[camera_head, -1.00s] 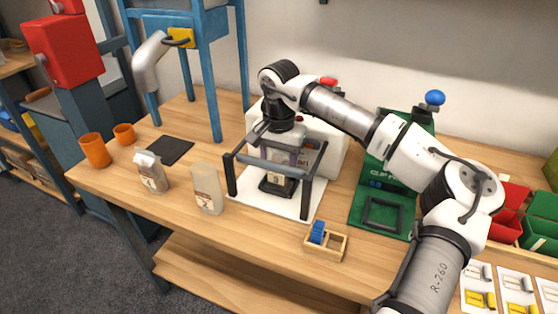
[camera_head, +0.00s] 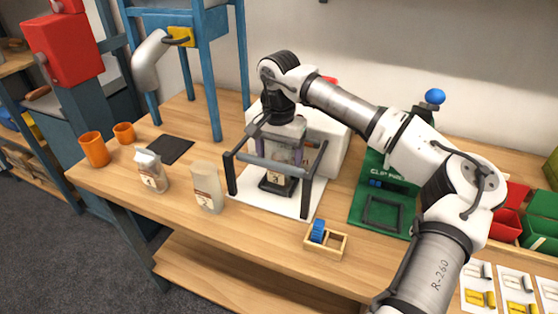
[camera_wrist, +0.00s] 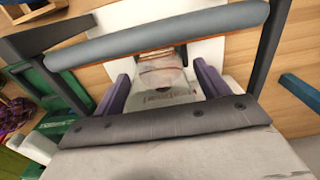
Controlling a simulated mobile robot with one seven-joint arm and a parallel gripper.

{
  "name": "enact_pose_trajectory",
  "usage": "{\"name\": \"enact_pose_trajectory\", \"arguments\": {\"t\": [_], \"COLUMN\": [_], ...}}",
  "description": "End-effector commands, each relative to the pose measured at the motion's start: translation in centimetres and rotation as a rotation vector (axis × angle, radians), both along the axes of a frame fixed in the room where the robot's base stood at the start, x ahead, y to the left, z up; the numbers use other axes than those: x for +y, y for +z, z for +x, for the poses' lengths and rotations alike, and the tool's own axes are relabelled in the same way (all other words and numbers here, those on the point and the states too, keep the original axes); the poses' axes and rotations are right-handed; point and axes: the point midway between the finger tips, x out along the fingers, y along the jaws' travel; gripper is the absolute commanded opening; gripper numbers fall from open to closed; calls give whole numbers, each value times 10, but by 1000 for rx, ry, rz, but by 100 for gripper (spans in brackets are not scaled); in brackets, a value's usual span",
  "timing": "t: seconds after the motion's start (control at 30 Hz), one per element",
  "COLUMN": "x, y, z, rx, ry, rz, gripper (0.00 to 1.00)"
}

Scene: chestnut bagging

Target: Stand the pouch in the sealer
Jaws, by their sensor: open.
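The sealer has a white base plate (camera_head: 250,196), dark side posts and a grey crossbar (camera_head: 272,166). It also shows in the wrist view, with its bar (camera_wrist: 160,33) across the top. A clear pouch labelled 3 (camera_head: 275,177) stands upright inside the frame, in a black holder (camera_head: 276,188); its top is partly hidden by my gripper. In the wrist view the pouch (camera_wrist: 160,82) lies between my purple fingers. My gripper (camera_head: 284,154) is open, pointing down behind the crossbar, with a finger on each side of the pouch and gaps visible.
Two more pouches stand to the left, one labelled 1 (camera_head: 152,172) and one beside it (camera_head: 207,187). A small wooden tray (camera_head: 335,243) with a blue roll is in front right. A green clip press (camera_head: 382,207) stands right. Orange cups (camera_head: 94,149) and a dark mat (camera_head: 170,149) are at left.

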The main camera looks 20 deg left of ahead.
Motion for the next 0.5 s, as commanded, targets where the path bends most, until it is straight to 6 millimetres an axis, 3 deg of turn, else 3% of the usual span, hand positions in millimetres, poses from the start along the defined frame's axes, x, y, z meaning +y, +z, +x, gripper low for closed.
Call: {"name": "enact_pose_trajectory", "arguments": {"t": [0.3, 0.5], "x": [0, 0], "y": [69, 97], "z": [1, 1], "rx": [-4, -2], "ry": [-1, -1], "rz": [0, 0], "gripper": [74, 74]}}
